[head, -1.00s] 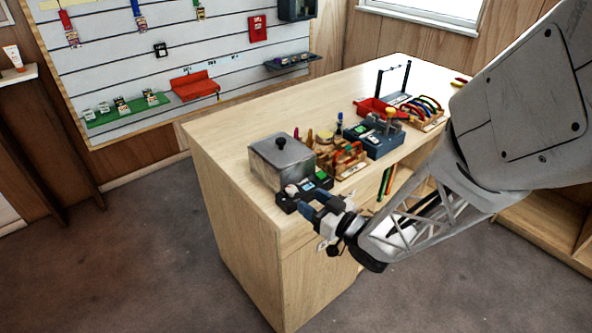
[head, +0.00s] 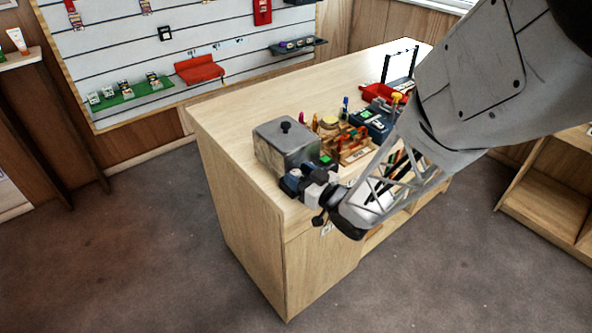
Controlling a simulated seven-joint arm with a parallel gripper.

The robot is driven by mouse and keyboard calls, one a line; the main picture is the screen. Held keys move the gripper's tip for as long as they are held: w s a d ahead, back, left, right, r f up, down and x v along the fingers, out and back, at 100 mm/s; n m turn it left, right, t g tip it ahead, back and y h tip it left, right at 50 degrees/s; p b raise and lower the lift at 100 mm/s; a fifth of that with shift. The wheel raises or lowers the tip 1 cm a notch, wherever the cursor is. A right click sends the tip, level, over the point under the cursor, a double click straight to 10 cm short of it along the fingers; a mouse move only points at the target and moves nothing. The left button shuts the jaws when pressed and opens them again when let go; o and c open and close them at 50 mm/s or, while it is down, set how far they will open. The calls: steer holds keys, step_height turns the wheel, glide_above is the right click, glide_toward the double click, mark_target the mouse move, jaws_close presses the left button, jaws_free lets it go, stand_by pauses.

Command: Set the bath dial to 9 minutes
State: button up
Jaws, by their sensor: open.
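The bath (head: 288,146) is a grey metal box with a black-knobbed lid on the near left corner of the counter. A green patch (head: 325,160) shows at its front right edge. My gripper (head: 294,181) is right at the front of the bath, over its dark control base. It is open, though its jaws are small and partly hidden behind the wrist. The gripper covers most of the control base, so the dial and its setting cannot be seen. I cannot tell whether the jaws touch the dial.
A wooden rack of tools (head: 354,145) stands just right of the bath. A dark blue box (head: 372,124) and a red tray (head: 378,92) are farther back, partly behind my arm. The counter (head: 222,121) is bare to the left and behind the bath.

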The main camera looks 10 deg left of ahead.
steer(key=shift+x, duration=0.85)
steer(key=c, duration=0.8)
steer(key=shift+c, duration=0.2)
steer(key=shift+m+t+h, duration=0.8)
steer(key=shift+t, duration=0.2)
steer(key=shift+m+t+h, duration=1.1)
steer(key=shift+m+h, duration=0.1)
steer(key=shift+h, duration=0.3)
steer(key=shift+w+m+t+h, duration=0.1)
steer(key=shift+m+t+h, duration=0.25)
steer(key=shift+h, duration=0.25)
